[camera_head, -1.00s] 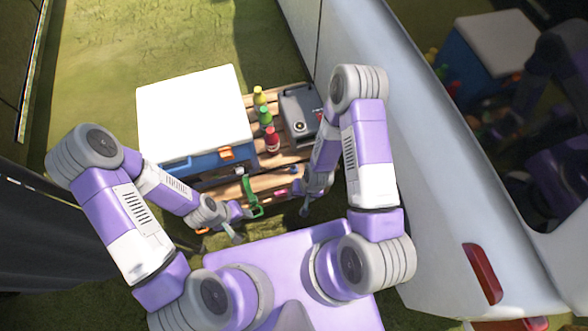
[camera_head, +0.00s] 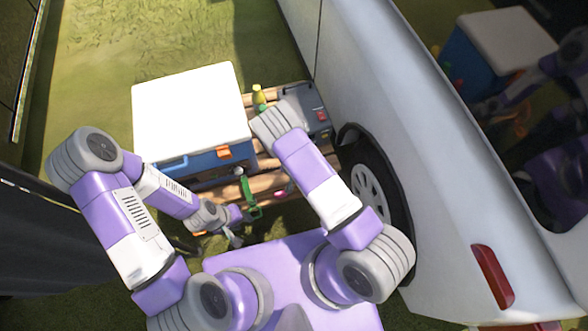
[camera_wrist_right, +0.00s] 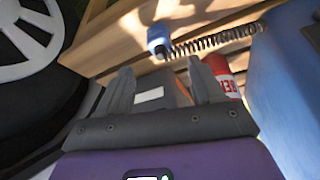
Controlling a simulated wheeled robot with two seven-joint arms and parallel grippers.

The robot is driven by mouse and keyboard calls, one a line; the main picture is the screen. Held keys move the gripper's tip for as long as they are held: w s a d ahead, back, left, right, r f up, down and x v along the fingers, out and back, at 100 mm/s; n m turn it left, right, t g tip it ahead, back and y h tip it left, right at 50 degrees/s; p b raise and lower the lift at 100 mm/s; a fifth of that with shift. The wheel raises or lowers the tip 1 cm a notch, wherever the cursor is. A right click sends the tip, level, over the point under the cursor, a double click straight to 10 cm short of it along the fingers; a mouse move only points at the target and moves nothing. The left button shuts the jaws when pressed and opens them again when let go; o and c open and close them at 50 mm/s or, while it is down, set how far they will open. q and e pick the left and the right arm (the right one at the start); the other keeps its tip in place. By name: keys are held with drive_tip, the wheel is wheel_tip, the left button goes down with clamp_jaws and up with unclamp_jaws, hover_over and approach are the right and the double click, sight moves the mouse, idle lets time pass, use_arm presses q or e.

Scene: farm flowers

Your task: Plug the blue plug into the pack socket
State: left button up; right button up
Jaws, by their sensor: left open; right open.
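The blue plug (camera_wrist_right: 158,38) lies on the wooden slats at the top of the right wrist view, with a dark coiled cable running right from it. My right gripper (camera_wrist_right: 163,82) is open, its fingers apart and short of the plug, with nothing held. In the head view my right arm hides that gripper and the plug. The dark grey pack (camera_head: 316,112) stands at the far right of the pallet, partly hidden by my arm; its socket cannot be made out. My left gripper (camera_head: 236,238) is open near the pallet's front edge.
A blue cooler with a white lid (camera_head: 190,110) fills the pallet's left side. Bottles stand between it and the pack, including a yellow one (camera_head: 258,95). A green strap-like item (camera_head: 246,190) and a pink item (camera_head: 280,193) lie in front. A white vehicle (camera_head: 440,170) borders the right.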

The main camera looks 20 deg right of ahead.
drive_tip(key=shift+w+f, duration=0.15)
drive_tip(key=shift+f, duration=0.3)
drive_tip(key=b+x, duration=0.2)
drive_tip(key=x, duration=0.3)
drive_tip(key=shift+f, duration=0.15)
drive_tip(key=c, duration=1.1)
